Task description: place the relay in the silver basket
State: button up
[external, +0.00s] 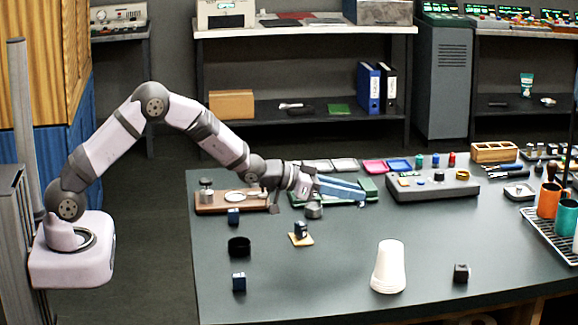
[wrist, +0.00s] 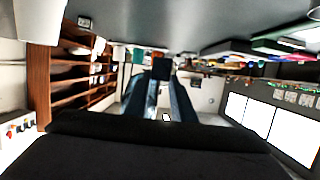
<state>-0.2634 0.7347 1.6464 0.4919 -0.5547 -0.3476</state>
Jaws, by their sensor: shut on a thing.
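My gripper (external: 360,191) reaches right over the back part of the table, its blue fingers roughly level. In the wrist view its fingers are shut on a small dark block, which I take to be the relay (wrist: 161,67). In the external view the held block is too small to make out clearly. A small round silver container (external: 314,211) stands on the table just below my gripper in the picture; it may be the silver basket, but I cannot tell for sure.
A white cup stack (external: 389,267) and a black block (external: 461,273) are at the front. A grey control box (external: 433,187) is at the back. The right centre is clear.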

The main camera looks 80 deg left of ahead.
jog(key=s+a+n+g+y+p, duration=0.1)
jog(key=s+a+n+y+p, duration=0.1)
jog(key=a, duration=0.3)
jog(key=s+a+r+n+g+y+p, duration=0.1)
jog(key=s+a+n+g+y+p, duration=0.1)
jog(key=s+a+n+y, duration=0.1)
jog(key=s+a+n+g+y+p, duration=0.1)
jog(key=a+n+y, duration=0.3)
jog(key=a, duration=0.4)
jog(key=shift+s+r+y+p, duration=0.4)
jog(key=shift+s+y+p, duration=0.3)
jog(key=shift+y+p, duration=0.1)
jog(key=shift+f, duration=0.2)
jog(key=shift+f+b, duration=3.4)
jog(key=shift+f, duration=0.65)
